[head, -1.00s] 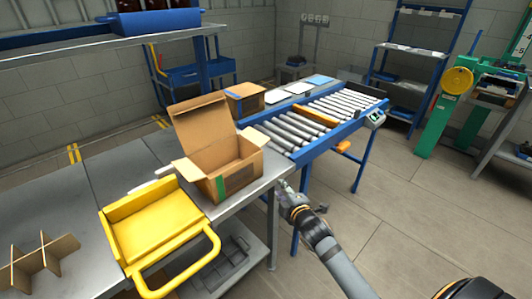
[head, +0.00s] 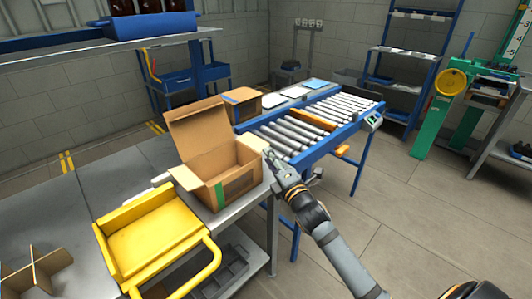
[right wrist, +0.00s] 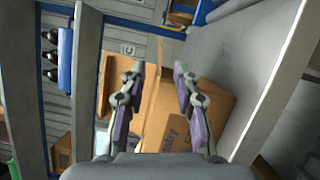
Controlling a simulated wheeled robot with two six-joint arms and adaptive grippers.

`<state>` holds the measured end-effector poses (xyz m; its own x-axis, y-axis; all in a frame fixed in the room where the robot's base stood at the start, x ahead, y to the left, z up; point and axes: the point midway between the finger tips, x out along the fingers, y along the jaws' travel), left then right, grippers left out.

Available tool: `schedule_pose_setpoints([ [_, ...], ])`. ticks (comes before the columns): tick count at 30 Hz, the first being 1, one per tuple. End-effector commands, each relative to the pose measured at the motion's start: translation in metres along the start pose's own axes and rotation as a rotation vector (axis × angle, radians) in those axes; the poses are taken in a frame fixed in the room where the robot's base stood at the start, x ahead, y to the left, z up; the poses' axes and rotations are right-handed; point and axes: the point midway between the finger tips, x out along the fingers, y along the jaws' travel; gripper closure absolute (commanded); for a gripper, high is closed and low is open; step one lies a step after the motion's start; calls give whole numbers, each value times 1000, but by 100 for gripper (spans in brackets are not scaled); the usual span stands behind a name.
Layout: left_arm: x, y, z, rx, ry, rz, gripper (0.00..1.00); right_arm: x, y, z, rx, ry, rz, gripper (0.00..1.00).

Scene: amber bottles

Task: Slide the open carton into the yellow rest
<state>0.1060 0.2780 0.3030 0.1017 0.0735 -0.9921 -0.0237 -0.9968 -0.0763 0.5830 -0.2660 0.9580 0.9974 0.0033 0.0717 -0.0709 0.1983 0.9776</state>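The open cardboard carton (head: 240,186) stands on the grey table near its right edge, with its tall back flap raised. The yellow rest (head: 150,238), a shallow tray with a looped handle, lies in front and to the left of the carton. My right gripper (head: 269,153) is just beyond the carton's right side, near its upper rim. In the right wrist view its two fingers (right wrist: 158,70) are apart, with the carton (right wrist: 222,104) behind them. Whether a finger touches the carton cannot be told. My left gripper is not in view.
A roller conveyor (head: 300,130) with a second carton (head: 241,97) stands behind. A cardboard divider (head: 38,270) sits on the table at front left. A shelf (head: 100,48) is at upper left. The table left of the carton is mostly clear.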

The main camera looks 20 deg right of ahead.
Motion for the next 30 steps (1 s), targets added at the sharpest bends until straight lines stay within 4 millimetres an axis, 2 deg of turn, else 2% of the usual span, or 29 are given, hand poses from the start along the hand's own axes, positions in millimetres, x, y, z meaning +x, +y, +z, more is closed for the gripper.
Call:
schedule_pose_setpoints([
  [9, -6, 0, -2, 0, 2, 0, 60, 58, 2, 0, 5, -1, 2, 69],
  [15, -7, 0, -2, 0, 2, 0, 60, 85, 1, 0, 4, 0, 2, 69],
  [21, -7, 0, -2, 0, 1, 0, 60, 96, 1, -1, 3, 1, 2, 69],
  [28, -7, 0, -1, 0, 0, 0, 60, 96, 1, -1, 3, 1, 1, 69],
  [29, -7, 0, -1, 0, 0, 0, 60, 96, 1, -1, 3, 1, 1, 70],
  [30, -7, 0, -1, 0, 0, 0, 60, 96, 1, -1, 3, 1, 1, 76],
])
